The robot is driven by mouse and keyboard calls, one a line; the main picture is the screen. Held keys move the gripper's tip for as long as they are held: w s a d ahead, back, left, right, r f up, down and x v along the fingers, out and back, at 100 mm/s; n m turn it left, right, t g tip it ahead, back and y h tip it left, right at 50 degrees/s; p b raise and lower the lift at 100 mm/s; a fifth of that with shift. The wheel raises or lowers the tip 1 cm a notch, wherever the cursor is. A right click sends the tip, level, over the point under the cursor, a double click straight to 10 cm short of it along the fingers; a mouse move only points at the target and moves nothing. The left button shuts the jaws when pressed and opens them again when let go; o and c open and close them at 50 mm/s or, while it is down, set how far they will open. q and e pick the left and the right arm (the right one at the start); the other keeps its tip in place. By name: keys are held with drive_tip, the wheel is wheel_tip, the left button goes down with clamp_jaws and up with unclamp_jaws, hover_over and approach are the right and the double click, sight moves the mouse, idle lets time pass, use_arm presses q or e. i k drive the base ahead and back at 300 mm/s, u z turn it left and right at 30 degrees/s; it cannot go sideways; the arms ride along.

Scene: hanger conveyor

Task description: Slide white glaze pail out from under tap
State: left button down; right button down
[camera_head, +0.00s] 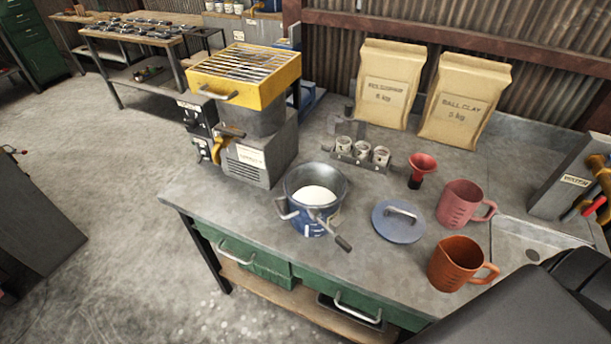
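A round metal pail (299,184) with a blue lower part and white contents stands upright on the bench near its front edge. A handle with a dark grip hangs over its front right side. A mill-like machine (258,160) with a yellow grated hopper (247,93) stands to its left. A yellow tap or lever (228,132) is on the machine's front. The pail stands to the right of this tap, apart from it. Neither of my grippers is in view. A dark shape, likely part of my arm, covers the lower right corner.
A blue-grey lid (398,222) lies right of the pail. A pink jug (460,204), an orange jug (456,264), a red funnel (422,169) and small cups (362,153) stand nearby. Two paper sacks (388,85) stand behind. A sink (521,241) is at the right.

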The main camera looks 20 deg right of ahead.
sight(313, 190)
drive_tip(key=u, duration=1.6)
drive_tip(key=i, duration=0.9)
drive_tip(key=z, duration=2.75)
